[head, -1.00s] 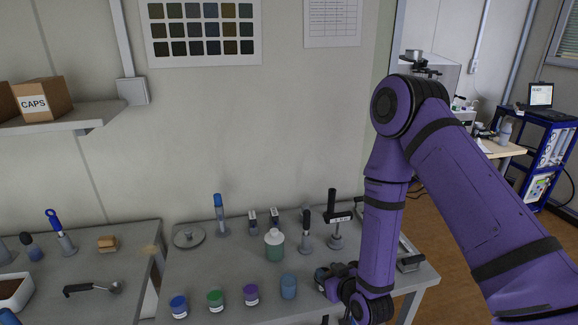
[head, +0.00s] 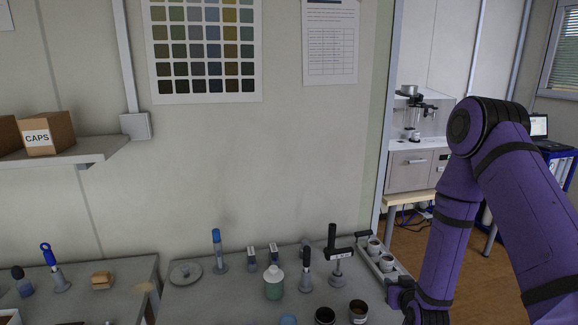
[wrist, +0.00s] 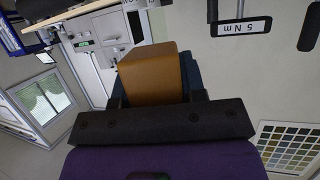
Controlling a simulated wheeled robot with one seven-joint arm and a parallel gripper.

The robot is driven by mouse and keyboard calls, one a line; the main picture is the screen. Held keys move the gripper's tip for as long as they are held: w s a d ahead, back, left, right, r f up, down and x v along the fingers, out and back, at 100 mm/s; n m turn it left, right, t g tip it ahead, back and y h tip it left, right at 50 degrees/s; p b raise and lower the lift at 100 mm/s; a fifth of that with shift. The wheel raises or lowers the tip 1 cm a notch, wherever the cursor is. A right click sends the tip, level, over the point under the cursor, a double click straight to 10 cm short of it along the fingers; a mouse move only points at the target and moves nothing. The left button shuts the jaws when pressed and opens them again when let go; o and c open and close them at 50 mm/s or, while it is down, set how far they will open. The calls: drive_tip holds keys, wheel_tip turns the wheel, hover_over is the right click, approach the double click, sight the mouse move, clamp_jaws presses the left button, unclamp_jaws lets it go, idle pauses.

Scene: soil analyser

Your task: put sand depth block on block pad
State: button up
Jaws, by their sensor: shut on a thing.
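A plain orange-brown block (wrist: 150,78) fills the middle of the wrist view, held in my gripper; I take it to be the sand depth block. Dark jaw parts lie around its near end, and a dark blue part shows at its right side. In the head view my gripper (head: 402,293) is low at the right, by the right end of the bench, and the block in it cannot be made out. I cannot identify the block pad in either view.
On the bench are a black-handled torque tool (head: 338,262), a green bottle (head: 274,286), dark cups (head: 358,311) and a tray with white cups (head: 390,268). A tan block-like thing (head: 102,281) sits on the left bench. A white machine (head: 413,165) stands at the back right.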

idle(0.4)
drive_tip(key=s+a+f+n+g+y, duration=0.1)
drive_tip(key=s+a+f+n+y, duration=0.2)
drive_tip(key=a, duration=0.8)
drive_tip(key=s+a+n+g+y, duration=0.1)
drive_tip(key=s+a+n+y, duration=0.3)
drive_tip(key=a, duration=0.7)
drive_tip(key=s+a+f+n+g+y, duration=0.2)
drive_tip(key=s+a+n+g+y, duration=0.2)
drive_tip(key=s+a, duration=1.2)
drive_tip(key=s, duration=0.3)
drive_tip(key=shift+s+f+n+g, duration=0.2)
drive_tip(key=shift+n+g, duration=0.1)
drive_tip(key=shift+n, duration=0.1)
drive_tip(key=shift+w+a+y, duration=0.1)
drive_tip(key=shift+w+y, duration=0.05)
drive_tip(key=shift+y, duration=0.15)
drive_tip(key=w+a, duration=0.2)
drive_tip(key=w, duration=0.2)
drive_tip(key=w+a+f, duration=0.1)
drive_tip(key=w+a, duration=0.2)
drive_tip(key=w, duration=0.1)
drive_tip(key=w+a, duration=0.3)
drive_tip(key=w, duration=0.2)
drive_tip(key=shift+f, duration=0.2)
drive_tip(key=shift+w+a+f, duration=0.1)
drive_tip(key=shift+w+f, duration=0.05)
drive_tip(key=shift+f, duration=0.65)
drive_tip(key=shift+w+a+f, duration=0.1)
drive_tip(key=shift+f, duration=0.7)
